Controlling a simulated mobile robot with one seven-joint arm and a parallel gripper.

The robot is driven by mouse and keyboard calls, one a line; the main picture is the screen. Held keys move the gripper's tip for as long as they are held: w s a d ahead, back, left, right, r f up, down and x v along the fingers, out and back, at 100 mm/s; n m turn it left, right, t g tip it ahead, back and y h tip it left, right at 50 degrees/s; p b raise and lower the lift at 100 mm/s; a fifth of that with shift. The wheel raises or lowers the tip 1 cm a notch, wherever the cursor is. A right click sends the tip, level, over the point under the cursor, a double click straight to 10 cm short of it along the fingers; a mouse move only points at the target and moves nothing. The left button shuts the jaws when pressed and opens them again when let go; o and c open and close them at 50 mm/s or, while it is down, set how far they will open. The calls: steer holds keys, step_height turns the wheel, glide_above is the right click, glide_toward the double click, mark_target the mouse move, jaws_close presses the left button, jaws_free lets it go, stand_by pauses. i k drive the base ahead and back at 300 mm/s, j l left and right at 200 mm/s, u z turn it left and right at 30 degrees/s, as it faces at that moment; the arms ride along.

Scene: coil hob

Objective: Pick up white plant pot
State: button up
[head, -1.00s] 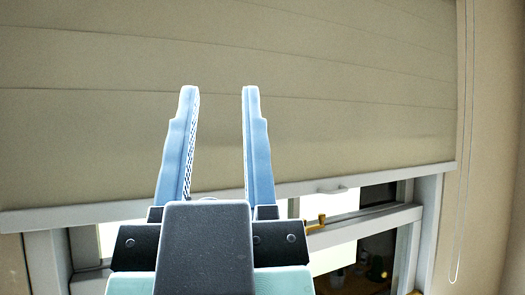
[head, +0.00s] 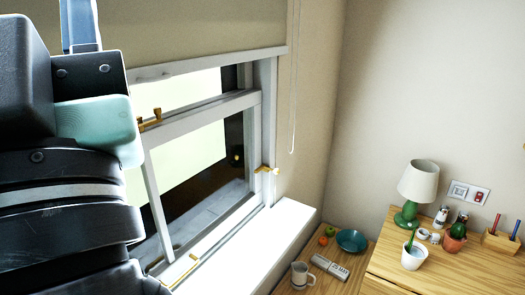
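The white plant pot (head: 414,257) stands on the wooden surface at the lower right of the head view, with a small green plant in it. My gripper shows only in part at the upper left, with one blue finger (head: 80,25) in sight and its tip cut off by the top edge. The other finger is out of view. The visible finger sits at its mount as it did when both fingers were seen wide apart. My gripper is far from the pot, and nothing is seen in it.
Around the pot are a green lamp with a white shade (head: 418,182), a terracotta pot with a cactus (head: 455,239), small white jars and a pen holder (head: 499,242). A lower surface holds a white jug (head: 300,275), a remote-like device (head: 329,267) and a teal bowl (head: 352,240). A window is at left.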

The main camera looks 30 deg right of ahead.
mark_target(415, 254)
steer(key=l+z, duration=0.15)
steer(key=z, duration=0.35)
steer(key=k+l+z, duration=0.1)
steer(key=z, duration=0.4)
steer(key=l+z, duration=0.2)
steer(key=z, duration=0.3)
steer(key=i+l, duration=0.1)
steer(key=l, duration=0.35)
steer(key=z, duration=0.05)
